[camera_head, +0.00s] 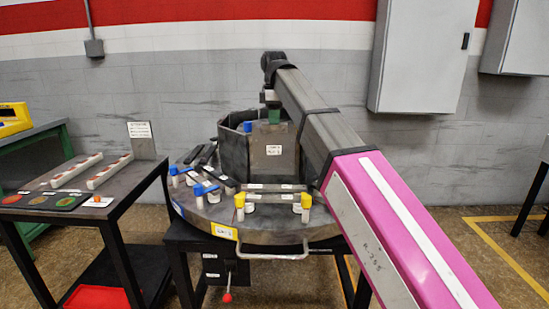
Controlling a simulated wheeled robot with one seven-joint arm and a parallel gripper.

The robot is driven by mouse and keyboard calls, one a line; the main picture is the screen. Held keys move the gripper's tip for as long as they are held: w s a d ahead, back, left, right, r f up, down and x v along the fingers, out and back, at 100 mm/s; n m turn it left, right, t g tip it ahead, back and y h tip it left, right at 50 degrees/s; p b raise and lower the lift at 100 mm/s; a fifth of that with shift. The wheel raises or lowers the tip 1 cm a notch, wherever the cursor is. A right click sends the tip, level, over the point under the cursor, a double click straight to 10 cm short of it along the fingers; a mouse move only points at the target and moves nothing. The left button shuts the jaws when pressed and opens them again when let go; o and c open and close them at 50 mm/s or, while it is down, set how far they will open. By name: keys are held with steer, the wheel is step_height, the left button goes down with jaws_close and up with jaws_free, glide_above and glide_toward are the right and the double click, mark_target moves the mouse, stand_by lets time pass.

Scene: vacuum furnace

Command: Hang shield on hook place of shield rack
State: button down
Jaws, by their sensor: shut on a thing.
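My gripper (271,101) is at the far end of my arm, pointing down above the round furnace base. It is shut on the green tab at the top of a grey shield (272,155), a flat upright plate with a white label. The shield stands at the front of a ring of dark grey panels (235,149). Whether its lower edge touches the base is too small to tell. My arm covers the right side of the ring. I cannot make out a shield rack or its hook place.
The round base (262,233) carries flat bars, blue-capped posts (199,191) and yellow-capped posts (306,203), with a handle in front. A dark table (112,210) at left holds white rails and coloured discs. Grey cabinets (424,55) hang on the back wall.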

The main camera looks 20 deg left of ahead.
steer(key=shift+s+d+r, duration=0.2)
steer(key=shift+s, duration=0.5)
steer(key=shift+s+d+r, duration=0.2)
steer(key=shift+s+d, duration=0.05)
steer(key=shift+s, duration=0.5)
steer(key=shift+s+d+r, duration=0.2)
steer(key=shift+s, duration=0.5)
